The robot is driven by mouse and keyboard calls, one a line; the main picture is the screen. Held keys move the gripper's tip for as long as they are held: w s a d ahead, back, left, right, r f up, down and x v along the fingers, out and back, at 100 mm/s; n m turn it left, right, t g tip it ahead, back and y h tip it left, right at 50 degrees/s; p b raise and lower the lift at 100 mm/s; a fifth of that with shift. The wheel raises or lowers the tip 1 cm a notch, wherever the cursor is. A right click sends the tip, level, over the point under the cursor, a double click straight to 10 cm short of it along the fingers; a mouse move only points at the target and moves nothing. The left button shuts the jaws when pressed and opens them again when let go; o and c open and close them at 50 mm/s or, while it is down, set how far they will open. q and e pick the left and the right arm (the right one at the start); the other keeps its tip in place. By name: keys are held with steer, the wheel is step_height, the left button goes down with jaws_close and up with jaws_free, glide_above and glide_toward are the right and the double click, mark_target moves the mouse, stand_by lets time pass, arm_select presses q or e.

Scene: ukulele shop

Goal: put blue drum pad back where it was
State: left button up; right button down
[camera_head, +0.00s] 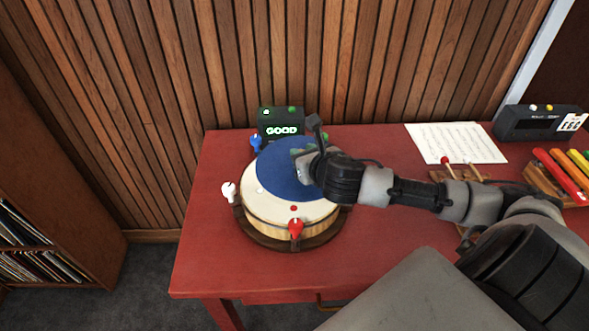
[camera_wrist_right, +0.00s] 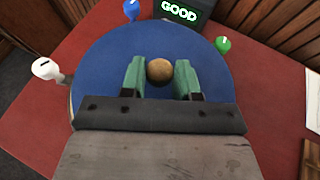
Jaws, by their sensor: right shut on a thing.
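The blue drum pad (camera_head: 280,172) is a round disc over the back part of the drum (camera_head: 285,212); the drum's pale top shows at the front and left of it. In the right wrist view the pad (camera_wrist_right: 100,65) fills the middle, with a round wooden knob (camera_wrist_right: 159,70) on it. My right gripper (camera_head: 305,160) is over the pad, its green fingers (camera_wrist_right: 160,78) on both sides of the knob, shut on it. I cannot tell whether the pad touches the drum top. My left gripper is not in view.
Blue (camera_head: 256,142), white (camera_head: 229,191), red (camera_head: 296,228) and green (camera_wrist_right: 223,44) pegs surround the drum. A black box (camera_head: 281,122) reading GOOD stands behind. Sheet music (camera_head: 455,143), mallets and a coloured-bar instrument (camera_head: 562,174) lie right. The red table's (camera_head: 215,245) front left is clear.

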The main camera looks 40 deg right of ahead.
mark_target(274, 171)
steer(key=shift+w+a+f, duration=0.35)
steer(key=shift+w+a, duration=0.15)
steer(key=shift+w+a+f, duration=0.3)
steer(key=shift+a, duration=0.1)
steer(key=shift+f, duration=0.25)
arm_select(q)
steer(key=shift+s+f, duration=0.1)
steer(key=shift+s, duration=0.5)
arm_select(e)
steer(key=shift+f, duration=1.75)
steer(key=shift+s+f, duration=0.1)
steer(key=c, duration=0.8)
jaws_free()
